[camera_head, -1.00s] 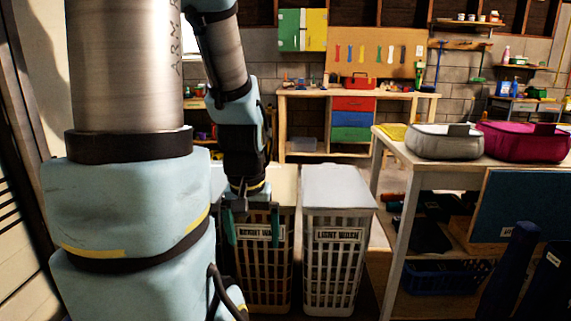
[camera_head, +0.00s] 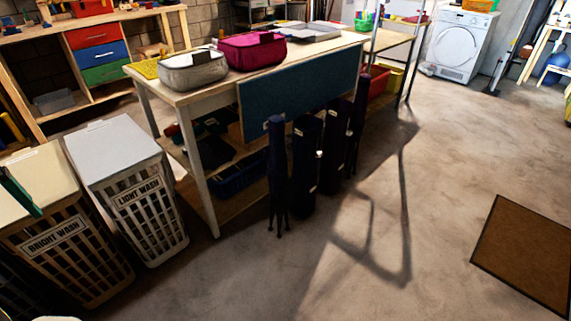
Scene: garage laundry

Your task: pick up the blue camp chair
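Several folded, bagged camp chairs stand upright in a row against the near right side of the worktable. The leftmost is a slim dark blue one (camera_head: 277,165) with thin feet showing at the bottom. Beside it stand a wider dark navy bag (camera_head: 305,170), another dark bag (camera_head: 335,145) and a slim dark one (camera_head: 357,125). In this shade I cannot tell for sure which is the blue camp chair.
Bright wash (camera_head: 60,250) and light wash (camera_head: 135,200) hampers stand at the left. The worktable (camera_head: 198,170) carries grey and magenta bags. A blue board (camera_head: 300,92) hangs on its side. The floor right of the chairs is open, with a brown mat (camera_head: 525,255).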

